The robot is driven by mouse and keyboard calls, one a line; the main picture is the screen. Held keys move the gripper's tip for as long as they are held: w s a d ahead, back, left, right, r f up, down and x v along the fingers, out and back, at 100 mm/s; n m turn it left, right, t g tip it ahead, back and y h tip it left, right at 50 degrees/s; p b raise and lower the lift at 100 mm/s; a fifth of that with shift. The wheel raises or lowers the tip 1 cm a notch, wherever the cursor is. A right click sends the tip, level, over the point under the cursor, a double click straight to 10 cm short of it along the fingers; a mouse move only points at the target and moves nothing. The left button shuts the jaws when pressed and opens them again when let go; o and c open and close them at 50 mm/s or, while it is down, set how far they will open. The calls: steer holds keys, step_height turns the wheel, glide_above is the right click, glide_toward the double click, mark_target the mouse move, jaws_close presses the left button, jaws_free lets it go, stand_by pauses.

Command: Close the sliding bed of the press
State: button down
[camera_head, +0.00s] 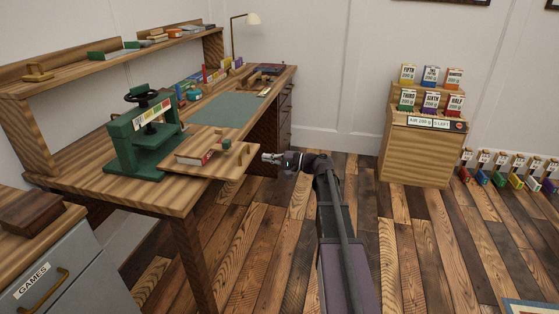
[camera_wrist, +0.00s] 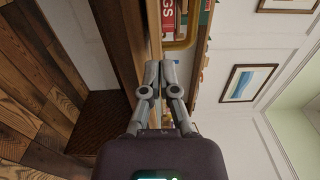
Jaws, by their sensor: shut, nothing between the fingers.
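The green press (camera_head: 120,145) stands on the wooden desk, with a dark handwheel on top. In the wrist view my gripper's closed fingertips (camera_wrist: 157,70) lie below a tan rounded bar (camera_wrist: 186,41) and the red book (camera_wrist: 168,14).
A green mat (camera_head: 228,108) and several small items lie farther back on the desk (camera_head: 80,173). A shelf (camera_head: 120,60) runs along the wall. A grey GAMES drawer (camera_head: 60,275) is at lower left. A wooden stand (camera_head: 415,150) with boxes is at right. Plank floor between is clear.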

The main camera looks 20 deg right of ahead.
mark_target(253, 156)
steer(key=shift+x, duration=1.55)
steer(key=shift+w, duration=0.1)
